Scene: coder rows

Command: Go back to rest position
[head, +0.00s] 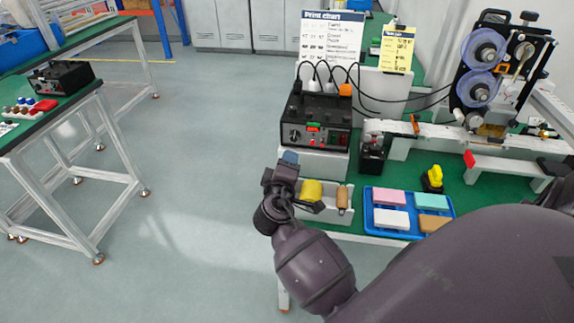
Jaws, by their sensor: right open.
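My right gripper (283,170) is at the front left corner of the green bench (455,190), left of a white bin (325,214) with a yellow roll (311,190) and a brown roll (343,198). It is open, though its fingers are small and partly hidden by the wrist. A small blue-grey piece (290,156) shows at its tip; I cannot tell whether it is part of the gripper. My right arm reaches in from the lower right and covers the bench's front right. My left gripper is out of view.
A black control box (318,120) stands behind the bin. A blue tray (413,235) with coloured blocks lies to the right, near a yellow-and-black part (433,178). A machine with blue reels (480,90) stands at the back right. Open floor (190,180) lies left, before another table (30,135).

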